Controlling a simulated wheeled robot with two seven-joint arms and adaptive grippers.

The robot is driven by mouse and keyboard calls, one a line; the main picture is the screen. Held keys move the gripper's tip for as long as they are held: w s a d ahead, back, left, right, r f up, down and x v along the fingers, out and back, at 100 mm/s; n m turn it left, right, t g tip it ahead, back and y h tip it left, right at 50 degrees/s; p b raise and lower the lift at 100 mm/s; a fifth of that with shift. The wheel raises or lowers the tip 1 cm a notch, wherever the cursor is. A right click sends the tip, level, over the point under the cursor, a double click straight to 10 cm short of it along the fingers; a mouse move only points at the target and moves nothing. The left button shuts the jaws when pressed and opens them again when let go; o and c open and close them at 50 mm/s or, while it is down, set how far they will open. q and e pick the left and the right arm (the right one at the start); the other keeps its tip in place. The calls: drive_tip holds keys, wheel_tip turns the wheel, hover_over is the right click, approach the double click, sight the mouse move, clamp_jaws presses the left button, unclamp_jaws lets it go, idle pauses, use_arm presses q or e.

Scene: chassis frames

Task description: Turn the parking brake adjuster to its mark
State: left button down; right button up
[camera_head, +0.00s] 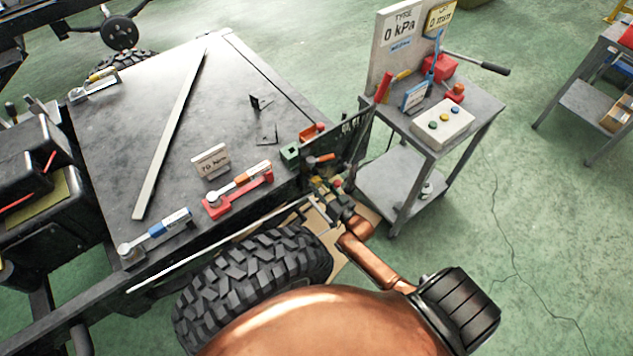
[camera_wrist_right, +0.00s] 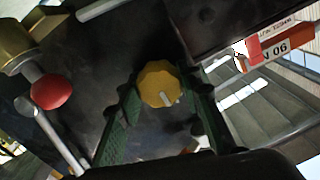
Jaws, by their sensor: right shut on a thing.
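The parking brake adjuster appears as a yellow lobed knob (camera_wrist_right: 158,84) with a pale pointer line, in the middle of the right wrist view. My right gripper (camera_wrist_right: 160,105) has its dark green fingers on both sides of the knob and is shut on it. In the head view my right gripper (camera_head: 328,188) is at the corner of the dark chassis deck, above the tyre, and the knob is mostly hidden there. The mark for the knob cannot be made out. My left gripper is not in view.
A red ball-ended lever (camera_wrist_right: 50,92) stands left of the knob in the wrist view. A large tyre (camera_head: 250,275) lies below the deck edge. Torque wrenches, one on a red holder (camera_head: 238,196), lie on the deck. A grey cart (camera_head: 470,125) stands to the right.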

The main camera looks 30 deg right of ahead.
drive_tip(key=shift+f, duration=0.1)
drive_tip(key=o, duration=1.2)
drive_tip(key=shift+c, duration=0.2)
drive_tip(key=s, duration=1.2)
drive_tip(key=shift+d, duration=0.45)
drive_tip(key=s+f+n+g+h, duration=0.1)
drive_tip(key=s+f+g, duration=0.2)
drive_tip(key=s+f, duration=0.6)
drive_tip(key=s+f+g, duration=0.3)
drive_tip(key=s+f, duration=0.1)
drive_tip(key=f, duration=0.8)
drive_tip(key=s+f+n+g+h, duration=0.1)
drive_tip(key=s+f+g, duration=0.2)
drive_tip(key=s+f, duration=0.6)
drive_tip(key=s+a+f+g, duration=0.1)
drive_tip(key=s+f+g, duration=0.2)
drive_tip(key=s, duration=0.6)
drive_tip(key=s+a+f+n+g, duration=0.1)
drive_tip(key=s+a+f+g, duration=0.1)
drive_tip(key=s+f, duration=0.5)
drive_tip(key=s+a+f+g, duration=0.2)
drive_tip(key=s+f, duration=0.3)
drive_tip(key=s, duration=0.6)
drive_tip(key=shift+s+n+g, duration=0.25)
drive_tip(key=shift+n+g, duration=0.05)
drive_tip(key=shift+g, duration=0.5)
